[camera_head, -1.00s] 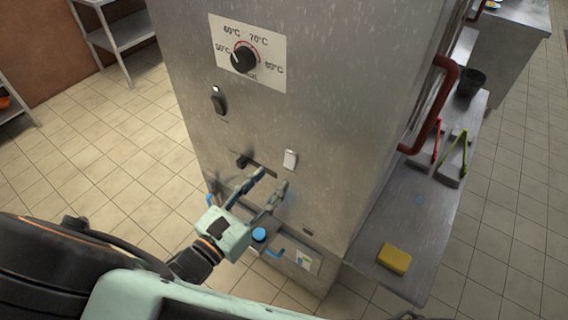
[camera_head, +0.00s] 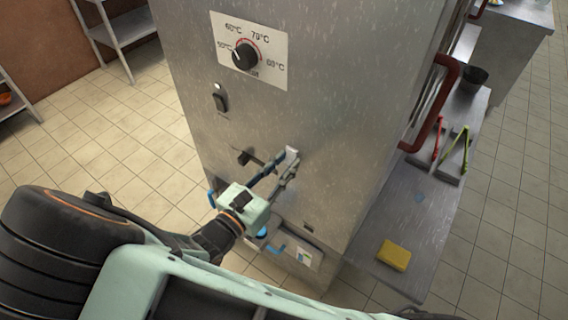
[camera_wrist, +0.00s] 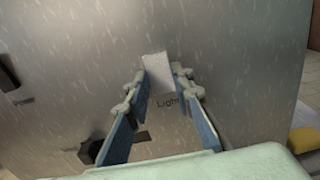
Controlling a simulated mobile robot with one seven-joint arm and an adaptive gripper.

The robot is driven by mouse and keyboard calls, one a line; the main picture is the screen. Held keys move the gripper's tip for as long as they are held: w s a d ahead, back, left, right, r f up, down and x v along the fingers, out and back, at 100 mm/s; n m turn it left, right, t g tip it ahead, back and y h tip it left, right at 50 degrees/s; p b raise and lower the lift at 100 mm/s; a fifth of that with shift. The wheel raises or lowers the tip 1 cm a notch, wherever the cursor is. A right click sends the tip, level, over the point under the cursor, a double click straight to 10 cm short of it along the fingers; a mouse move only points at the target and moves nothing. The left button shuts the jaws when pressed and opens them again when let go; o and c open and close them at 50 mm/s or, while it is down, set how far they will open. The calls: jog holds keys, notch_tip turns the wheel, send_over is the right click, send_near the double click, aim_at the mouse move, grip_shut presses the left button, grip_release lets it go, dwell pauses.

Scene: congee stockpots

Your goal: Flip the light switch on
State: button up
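The light switch is a white rocker (camera_wrist: 158,74) on the steel cabinet panel (camera_wrist: 230,60), with the word "Light" printed below it in the wrist view. In the head view the switch (camera_head: 291,153) shows just beyond my fingertips. My gripper (camera_head: 281,166) is open, with its two fingers on either side of the switch in the wrist view (camera_wrist: 160,84). The fingertips are at or very near the panel; I cannot tell whether they touch the switch. Nothing is held between the fingers.
A temperature dial (camera_head: 245,56) and a black rocker switch (camera_head: 220,98) sit higher on the panel. A black lever (camera_head: 243,157) is left of my fingers. A side shelf holds a yellow sponge (camera_head: 394,255), tongs (camera_head: 455,152) and a dark cup (camera_head: 473,78). A red handle (camera_head: 436,104) sticks out at right.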

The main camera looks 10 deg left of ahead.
grip_shut()
jog(key=shift+f+t+h+b, duration=0.3)
jog(key=shift+f+t+b, duration=0.15)
jog(key=shift+b, duration=0.4)
jog(key=shift+w+f+t+b, duration=0.1)
jog(key=shift+f+t+b, duration=0.05)
jog(key=shift+t+b, duration=0.6)
jog(key=shift+r, duration=0.2)
jog(key=o, duration=0.9)
grip_release()
